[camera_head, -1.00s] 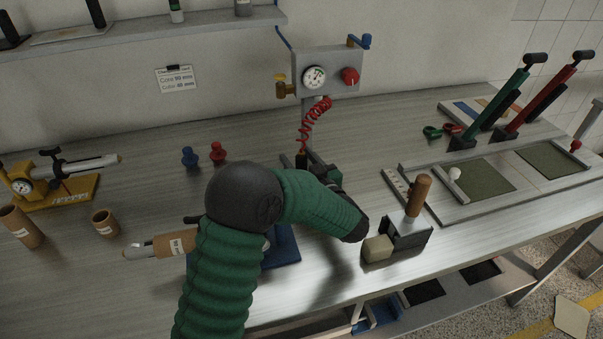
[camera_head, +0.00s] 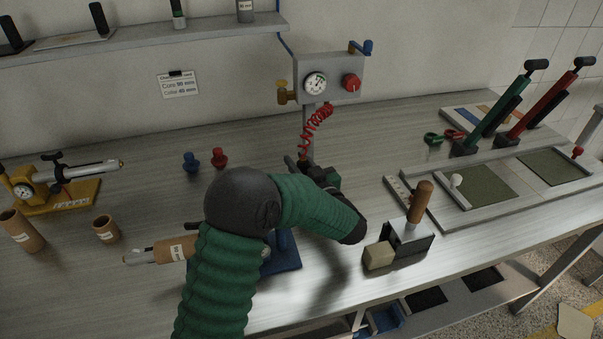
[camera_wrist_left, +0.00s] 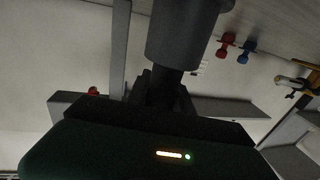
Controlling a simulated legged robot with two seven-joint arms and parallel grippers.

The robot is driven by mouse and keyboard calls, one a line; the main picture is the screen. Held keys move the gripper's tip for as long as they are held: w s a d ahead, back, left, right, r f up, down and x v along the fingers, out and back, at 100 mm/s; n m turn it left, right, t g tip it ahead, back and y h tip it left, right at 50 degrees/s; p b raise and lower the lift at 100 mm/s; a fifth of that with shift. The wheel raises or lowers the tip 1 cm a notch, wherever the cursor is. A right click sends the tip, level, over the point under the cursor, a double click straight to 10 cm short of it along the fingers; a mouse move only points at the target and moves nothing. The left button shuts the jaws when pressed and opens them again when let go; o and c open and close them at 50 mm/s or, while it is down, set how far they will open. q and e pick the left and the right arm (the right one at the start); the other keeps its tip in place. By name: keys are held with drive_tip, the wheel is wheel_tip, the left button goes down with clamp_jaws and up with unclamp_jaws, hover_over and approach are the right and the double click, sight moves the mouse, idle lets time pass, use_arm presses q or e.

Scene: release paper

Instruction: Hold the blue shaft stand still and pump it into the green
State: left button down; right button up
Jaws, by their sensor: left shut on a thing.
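The blue shaft stand (camera_head: 286,262) sits on the bench, partly hidden behind my left arm. Its metal shaft (camera_head: 137,258) sticks out to the left with a brown cardboard core (camera_head: 172,250) around it. The round gauge (camera_head: 316,83) on the grey panel has a small green zone; its needle is too small to read surely. My left gripper (camera_head: 312,168) is by the panel's post, below the red coiled hose (camera_head: 318,117). It is shut on a dark cylindrical part (camera_wrist_left: 183,38), seen in the left wrist view; its far end is out of frame. My right gripper is not in view.
A red knob (camera_head: 351,82) and a brass valve (camera_head: 285,93) are on the panel. Blue (camera_head: 190,161) and red (camera_head: 219,157) plugs stand behind my arm. A yellow stand (camera_head: 65,197) is at left. A wooden-handled block (camera_head: 408,235) stands at right of my arm.

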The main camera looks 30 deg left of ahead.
use_arm(q)
wheel_tip(320, 180, up, 10)
drive_tip(key=p, duration=0.2)
drive_tip(key=shift+p, duration=0.3)
